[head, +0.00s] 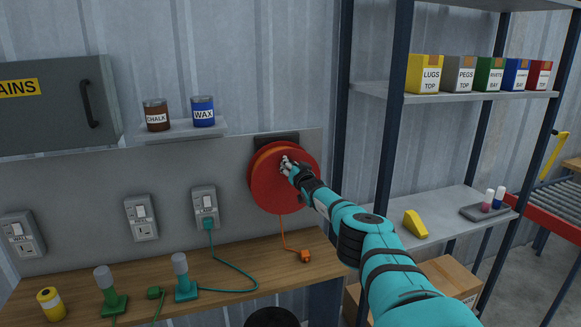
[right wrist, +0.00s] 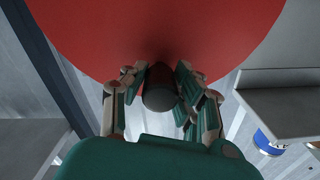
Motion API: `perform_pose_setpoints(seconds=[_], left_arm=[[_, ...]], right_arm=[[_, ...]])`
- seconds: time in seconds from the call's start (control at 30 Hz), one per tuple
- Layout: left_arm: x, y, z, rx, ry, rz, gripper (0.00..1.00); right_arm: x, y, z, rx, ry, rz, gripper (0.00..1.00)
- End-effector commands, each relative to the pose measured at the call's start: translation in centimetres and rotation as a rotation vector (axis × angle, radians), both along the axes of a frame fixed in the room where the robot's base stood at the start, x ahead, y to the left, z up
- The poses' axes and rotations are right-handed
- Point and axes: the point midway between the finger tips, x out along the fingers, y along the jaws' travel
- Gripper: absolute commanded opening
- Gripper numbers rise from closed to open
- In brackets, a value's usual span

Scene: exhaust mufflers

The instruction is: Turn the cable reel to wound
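The cable reel (head: 268,192) is a round red disc on a dark wall bracket. My left gripper is not in view.
A wooden bench (head: 235,265) runs below, with green plugs and a yellow can (head: 51,303). A small shelf (head: 178,133) with two cans is left of the reel. A metal rack (head: 392,130) with several boxes stands to the right.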

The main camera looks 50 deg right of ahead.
Motion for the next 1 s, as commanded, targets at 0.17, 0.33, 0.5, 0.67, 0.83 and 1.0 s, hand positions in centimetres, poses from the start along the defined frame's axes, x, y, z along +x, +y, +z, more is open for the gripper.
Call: perform_pose_setpoints(seconds=[0.17,0.33,0.5,0.67,0.83,1.0], left_arm=[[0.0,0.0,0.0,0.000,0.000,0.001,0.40],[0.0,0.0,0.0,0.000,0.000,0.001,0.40],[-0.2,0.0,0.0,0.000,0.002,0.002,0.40],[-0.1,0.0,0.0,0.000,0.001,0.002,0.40],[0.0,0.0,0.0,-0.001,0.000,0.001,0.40],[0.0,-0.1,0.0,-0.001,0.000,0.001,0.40]], right_arm=[[0.1,0.3,-0.5,-0.001,0.010,0.004,0.48],[0.1,0.1,-0.3,0.000,0.007,0.002,0.53],[0.0,0.1,-0.2,0.001,0.005,0.001,0.53],[0.0,0.0,0.6,0.004,0.003,-0.001,0.53],[0.1,0.2,2.5,0.004,0.003,0.003,0.53],[0.3,0.4,3.4,0.005,0.005,0.005,0.53]])
